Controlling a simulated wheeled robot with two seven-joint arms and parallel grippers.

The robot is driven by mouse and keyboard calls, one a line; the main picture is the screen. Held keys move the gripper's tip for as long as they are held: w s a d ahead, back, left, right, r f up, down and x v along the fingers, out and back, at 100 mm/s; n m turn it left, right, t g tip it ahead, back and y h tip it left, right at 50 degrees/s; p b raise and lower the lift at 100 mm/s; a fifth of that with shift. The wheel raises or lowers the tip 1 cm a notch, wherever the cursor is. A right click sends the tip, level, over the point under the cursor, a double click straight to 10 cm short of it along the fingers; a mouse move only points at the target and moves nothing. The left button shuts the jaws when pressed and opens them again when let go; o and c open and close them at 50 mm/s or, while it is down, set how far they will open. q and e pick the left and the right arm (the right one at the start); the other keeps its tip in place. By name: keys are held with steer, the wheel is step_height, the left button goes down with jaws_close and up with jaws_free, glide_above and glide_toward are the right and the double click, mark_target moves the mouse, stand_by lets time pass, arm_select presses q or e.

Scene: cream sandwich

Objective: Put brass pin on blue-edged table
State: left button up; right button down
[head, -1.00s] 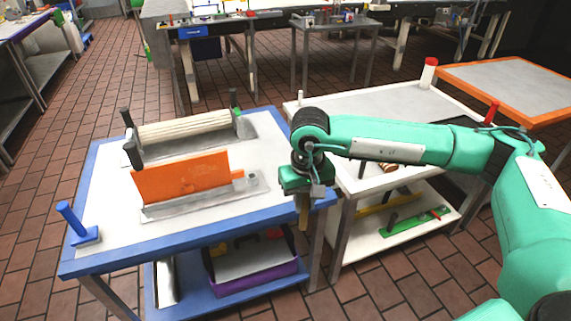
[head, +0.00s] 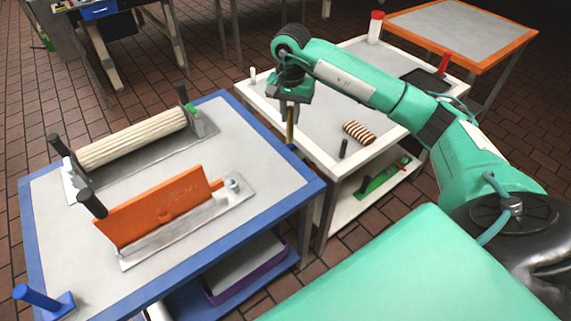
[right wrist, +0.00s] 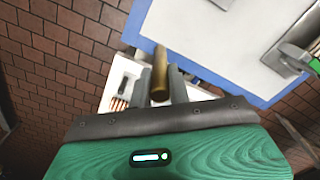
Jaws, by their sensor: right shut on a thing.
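My right gripper (head: 291,101) is shut on the brass pin (head: 290,126), which hangs down from its fingers near the gap between the blue-edged table and the white table. In the right wrist view the brass pin (right wrist: 160,70) stands between the two dark fingers (right wrist: 159,88), with the blue-edged table beyond it. The blue-edged table (head: 250,150) has a light grey top and fills the left of the head view. Its right part is bare. My left gripper does not show.
On the blue-edged table stand a cream roller (head: 130,137) on a metal base and an orange plate (head: 155,205) on a metal base. A blue post (head: 38,297) stands at its near left corner. The white table (head: 335,170) holds a striped roll (head: 358,132) and a dark peg (head: 343,148).

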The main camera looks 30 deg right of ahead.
mark_target(290, 143)
steer(key=f+p, duration=0.1)
steer(key=f, duration=0.2)
steer(key=f+p, duration=0.1)
steer(key=f, duration=0.2)
steer(key=shift+s+f, duration=0.2)
steer(key=shift+f, duration=0.15)
step_height(290, 143, down, 7)
steer(key=shift+w+r+p, duration=0.1)
steer(key=shift+r+p, duration=0.05)
steer(key=shift+p, duration=0.6)
steer(key=shift+f, duration=2.4)
steer(key=c, duration=1.3)
jaws_free()
steer(key=shift+p, duration=0.35)
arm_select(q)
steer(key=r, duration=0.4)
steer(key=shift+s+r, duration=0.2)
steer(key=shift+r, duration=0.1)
arm_select(e)
steer(key=shift+r, duration=0.1)
